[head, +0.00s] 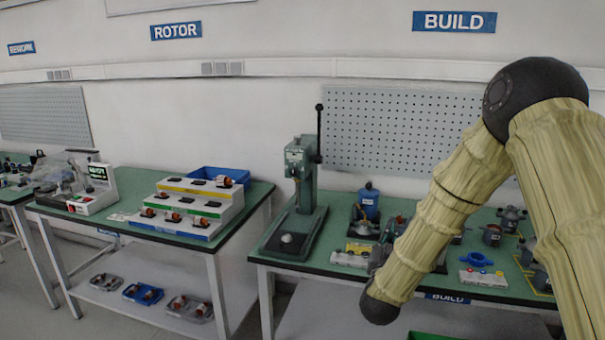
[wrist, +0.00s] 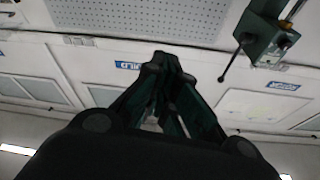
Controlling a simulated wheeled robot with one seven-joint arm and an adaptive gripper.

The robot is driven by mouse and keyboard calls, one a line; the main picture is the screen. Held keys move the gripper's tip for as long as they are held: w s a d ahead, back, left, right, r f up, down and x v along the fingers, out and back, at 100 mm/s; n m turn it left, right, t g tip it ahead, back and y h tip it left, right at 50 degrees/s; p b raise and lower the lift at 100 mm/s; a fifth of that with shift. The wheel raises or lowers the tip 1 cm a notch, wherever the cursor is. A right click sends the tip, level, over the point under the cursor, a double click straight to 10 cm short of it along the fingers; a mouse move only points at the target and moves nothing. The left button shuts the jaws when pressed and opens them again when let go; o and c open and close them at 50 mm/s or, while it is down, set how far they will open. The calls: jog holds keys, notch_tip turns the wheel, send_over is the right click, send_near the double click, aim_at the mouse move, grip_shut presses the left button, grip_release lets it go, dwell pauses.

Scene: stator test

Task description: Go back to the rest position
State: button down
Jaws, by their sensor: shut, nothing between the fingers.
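My gripper shows in the wrist view (wrist: 160,62) with its dark fingers drawn together at the tips and nothing between them. The wrist picture is tilted and shows the wall, a pegboard and the ceiling side of the room. In the head view my arm, in a pale ribbed cover, crosses the right side in front of the build bench (head: 275,259). The gripper itself is mostly hidden behind the arm there. The arm hides part of the bench and some of its parts.
A green arbor press (head: 301,178) with a tall lever stands on the bench left of my arm; it also shows in the wrist view (wrist: 262,38). A blue-topped unit (head: 368,202) and several motor parts crowd the bench. The rotor bench (head: 258,192) stands further left, with a stepped rack (head: 190,210).

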jog(key=s+a+f+n+g+y, duration=0.1)
jog(key=s+f+g+y, duration=0.15)
jog(key=s+f, duration=0.65)
jog(key=s+f+n+g+y+b, duration=0.15)
jog(key=s+f+g, duration=0.25)
jog(key=f, duration=1.1)
jog(key=s+a+f+n+g+y+p, duration=0.1)
jog(key=s+f+n+g+y, duration=0.15)
jog(key=s+f, duration=0.65)
jog(key=s+f+g, duration=0.5)
jog(key=s+f, duration=0.3)
jog(key=s, duration=0.7)
jog(key=s+d+f+g+b, duration=0.1)
jog(key=s+f+g, duration=0.4)
jog(key=s, duration=1)
notch_tip(320, 180, down, 3)
jog(key=shift+n+g, duration=0.3)
jog(key=shift+g, duration=0.1)
